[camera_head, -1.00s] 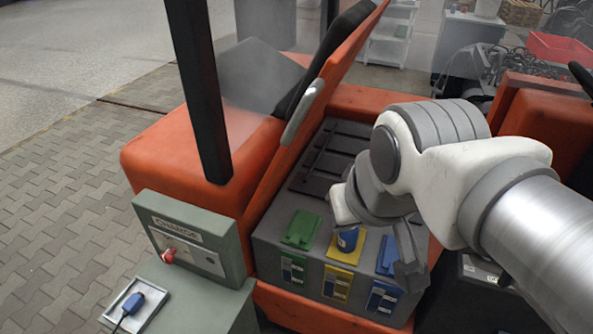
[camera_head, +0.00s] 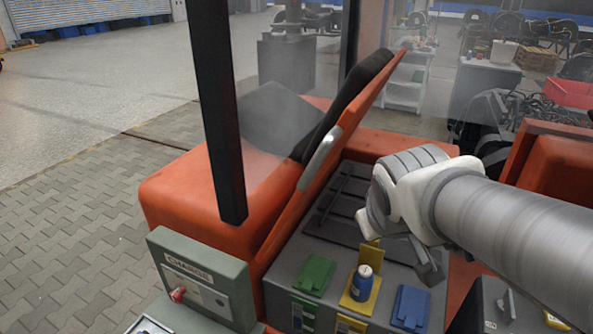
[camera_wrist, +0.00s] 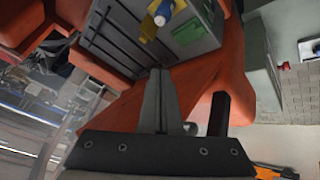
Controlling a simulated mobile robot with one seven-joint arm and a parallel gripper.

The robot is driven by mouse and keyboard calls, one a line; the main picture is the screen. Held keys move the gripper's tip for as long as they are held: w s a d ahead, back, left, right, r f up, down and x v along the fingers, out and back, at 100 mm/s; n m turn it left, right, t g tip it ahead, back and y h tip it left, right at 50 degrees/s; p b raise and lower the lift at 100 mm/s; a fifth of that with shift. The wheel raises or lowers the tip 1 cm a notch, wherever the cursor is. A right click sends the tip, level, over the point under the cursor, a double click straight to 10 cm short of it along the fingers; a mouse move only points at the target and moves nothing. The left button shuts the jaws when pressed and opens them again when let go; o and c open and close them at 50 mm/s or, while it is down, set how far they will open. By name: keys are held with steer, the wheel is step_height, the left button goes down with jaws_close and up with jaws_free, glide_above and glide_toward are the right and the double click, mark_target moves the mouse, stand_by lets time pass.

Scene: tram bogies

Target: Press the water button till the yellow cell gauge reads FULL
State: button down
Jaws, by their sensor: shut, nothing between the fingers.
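A blue filler with a pale top (camera_head: 362,283) stands on the yellow cell opening (camera_head: 373,297). The yellow lid (camera_head: 372,253) is raised behind it. The yellow cell gauge (camera_head: 350,324) is cut by the bottom edge, and its reading cannot be made out. My gripper (camera_head: 430,270) is shut and empty, above and to the right of the filler, apart from it. In the wrist view my gripper (camera_wrist: 159,75) points toward the grey battery box, with the blue filler (camera_wrist: 162,12) at the top edge. I cannot make out a separate water button; it may be the filler's pale top.
The green lid (camera_head: 314,274) and blue lid (camera_head: 410,307) are closed on either side. An orange seat panel (camera_head: 310,165) is tilted up at left, near a black post (camera_head: 220,120). A grey CHARGE box (camera_head: 200,278) with a red knob stands at the front left.

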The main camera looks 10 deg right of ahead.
steer(key=w+d+f+n+t, duration=0.1)
steer(key=w+d+f+n, duration=0.45)
steer(key=w, duration=0.55)
steer(key=n+t+y, duration=0.2)
steer(key=n+y, duration=0.2)
glide_above(368, 272)
step_height(368, 272, down, 12)
steer(key=shift+f, duration=0.2)
steer(key=shift+f+m, duration=0.1)
steer(key=shift+m, duration=0.15)
step_height(368, 272, down, 9)
steer(key=b, duration=0.8)
steer(key=shift+r, duration=0.2)
steer(key=shift+f, duration=0.1)
stand_by(0.5)
steer(key=shift+f+b, duration=0.3)
steer(key=shift+b, duration=0.15)
